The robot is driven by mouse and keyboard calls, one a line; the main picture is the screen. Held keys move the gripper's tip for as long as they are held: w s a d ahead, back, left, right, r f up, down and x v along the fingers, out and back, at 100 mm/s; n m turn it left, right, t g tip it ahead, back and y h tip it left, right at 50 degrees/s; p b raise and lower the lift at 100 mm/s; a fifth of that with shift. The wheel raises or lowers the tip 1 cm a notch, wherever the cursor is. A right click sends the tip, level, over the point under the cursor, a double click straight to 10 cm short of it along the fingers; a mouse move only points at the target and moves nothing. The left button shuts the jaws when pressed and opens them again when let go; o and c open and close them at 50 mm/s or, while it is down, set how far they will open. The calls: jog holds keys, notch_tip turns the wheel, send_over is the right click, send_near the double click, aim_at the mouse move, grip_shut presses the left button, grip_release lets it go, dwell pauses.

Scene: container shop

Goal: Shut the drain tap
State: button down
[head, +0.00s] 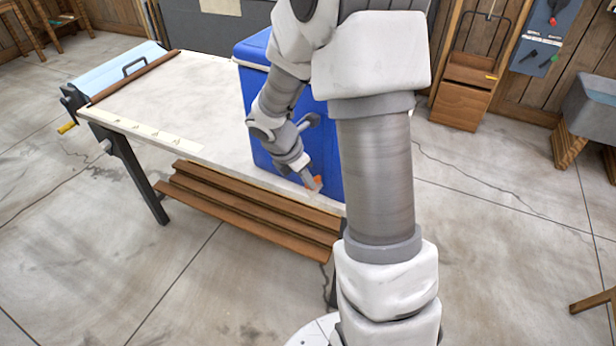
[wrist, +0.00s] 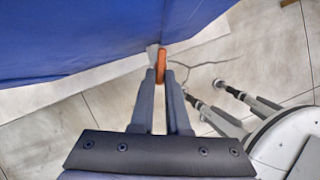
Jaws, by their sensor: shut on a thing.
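The drain tap shows an orange handle (wrist: 160,66) low on the front of the blue cooler (wrist: 80,35) in the wrist view. In the head view the orange of the handle (head: 317,184) shows beside my fingertips, near the table's front edge. My gripper (wrist: 162,76) is shut on the orange handle, one finger on each side of it. It also shows in the head view (head: 311,182). A pale stub of the tap (wrist: 152,50) shows left of the handle. The rest of the tap body is hidden. My arm covers part of the cooler (head: 254,52) in the head view.
The cooler stands on a pale-topped table (head: 190,90). Brown slats (head: 250,213) run below the table's front edge. A pale strip (head: 140,130) lies on the table's left part. A wooden box stand (head: 466,85) is at the back right. The floor left of the table is clear.

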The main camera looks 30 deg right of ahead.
jog(key=shift+w+d+m+g+y+p, duration=0.2)
jog(key=shift+m+g+p, duration=0.4)
jog(key=shift+m, duration=0.95)
jog(key=shift+w+a+m+g+y+p, duration=0.1)
jog(key=shift+w+m+g+p, duration=0.35)
jog(key=shift+m, duration=1.05)
jog(key=shift+w+d+m+g+y+p, duration=0.15)
jog(key=shift+m+g+p, duration=0.55)
jog(key=shift+m, duration=0.85)
jog(key=shift+a, duration=0.1)
jog(key=c, duration=0.9)
grip_release()
jog(key=p+v, duration=0.1)
jog(key=v, duration=1.6)
jog(key=shift+a+p, duration=0.2)
jog(key=shift+p, duration=0.1)
jog(key=shift+w+r, duration=0.1)
jog(key=shift+r, duration=0.05)
